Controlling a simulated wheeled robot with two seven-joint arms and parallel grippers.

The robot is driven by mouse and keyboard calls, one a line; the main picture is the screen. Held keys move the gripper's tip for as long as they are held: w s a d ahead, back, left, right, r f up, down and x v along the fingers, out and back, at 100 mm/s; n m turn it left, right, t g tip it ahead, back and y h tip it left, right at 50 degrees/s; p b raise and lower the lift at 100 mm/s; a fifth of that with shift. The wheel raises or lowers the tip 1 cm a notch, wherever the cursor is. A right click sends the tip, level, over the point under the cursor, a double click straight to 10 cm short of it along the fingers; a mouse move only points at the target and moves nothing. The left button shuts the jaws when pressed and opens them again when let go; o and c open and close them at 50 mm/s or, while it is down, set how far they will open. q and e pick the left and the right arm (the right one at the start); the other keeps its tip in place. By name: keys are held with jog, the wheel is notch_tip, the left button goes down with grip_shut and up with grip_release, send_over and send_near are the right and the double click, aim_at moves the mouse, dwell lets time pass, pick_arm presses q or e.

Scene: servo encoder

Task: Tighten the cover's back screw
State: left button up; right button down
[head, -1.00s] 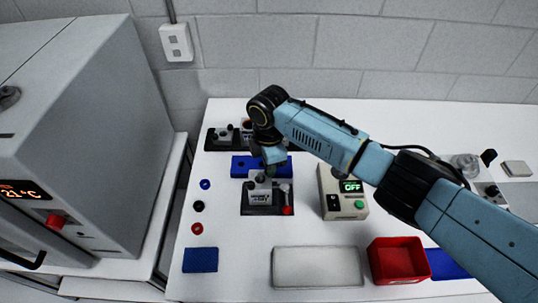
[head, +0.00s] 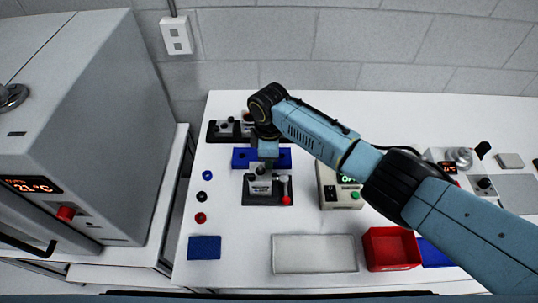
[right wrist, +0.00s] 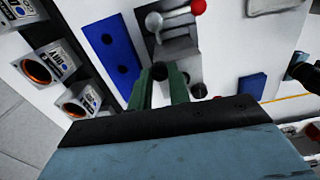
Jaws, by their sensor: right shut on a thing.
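The servo encoder, a grey unit with a printed label (head: 260,186), sits on a dark base with a red-ended lever (head: 286,200) at its right side. My right gripper (head: 267,164) points down at the back edge of the unit. In the right wrist view its two green fingers (right wrist: 160,84) are close together around a small black round piece (right wrist: 160,71), which looks like the back screw. The grip on it is at the unit's back side, and the screw's shaft is hidden. The front of the unit (right wrist: 177,48) also shows there. My left gripper is out of sight.
A blue block (head: 242,157) lies just behind the unit, with dark-based modules (head: 222,130) behind it. A beige meter box (head: 345,198), a red bin (head: 392,250) and a pale tray (head: 314,254) stand right and front. Coloured rings and a blue pad (head: 204,247) lie left.

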jog(key=shift+r, duration=0.1)
jog(key=c, duration=1.3)
grip_release()
notch_tip(320, 180, up, 13)
jog(key=shift+r+b, duration=0.2)
jog(key=shift+b, duration=0.15)
